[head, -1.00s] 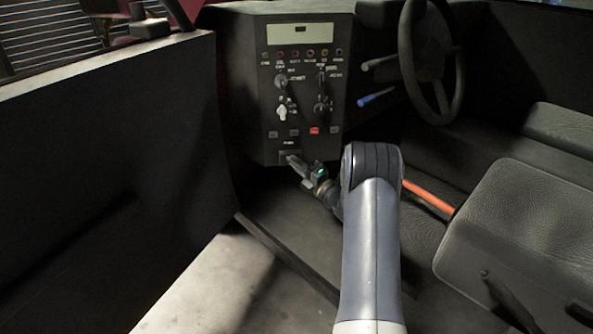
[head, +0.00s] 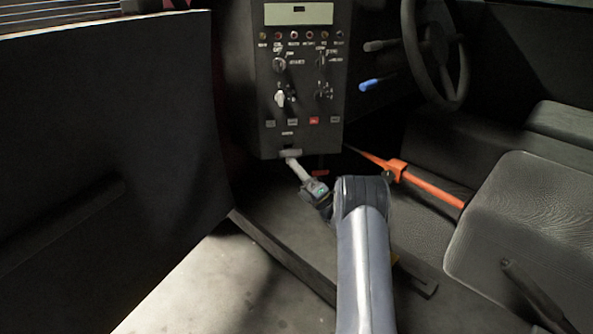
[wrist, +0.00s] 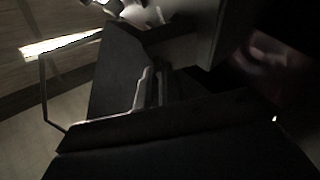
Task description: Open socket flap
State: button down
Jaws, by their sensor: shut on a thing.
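The socket flap (head: 290,153) is at the bottom edge of the dark control panel (head: 268,110), just below a small label. It looks tipped down and outward, with a small dark opening (head: 288,146) above it. My gripper (head: 294,162) reaches up to the flap from below right and is shut on it at its edge. In the wrist view, the pale fingers (wrist: 151,88) lie close together. The wrist view is dark, and the flap cannot be made out there.
Knobs and a red button (head: 314,120) sit on the panel above the flap. A steering wheel (head: 435,55) and blue-tipped lever (head: 372,84) are to the right. An orange handle (head: 430,185) and seat (head: 520,230) lie right of my arm. The floor at left front is open.

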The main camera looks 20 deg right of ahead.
dwell(0.4)
jog(key=c, duration=1.6)
grip_release()
jog(key=shift+o, duration=0.2)
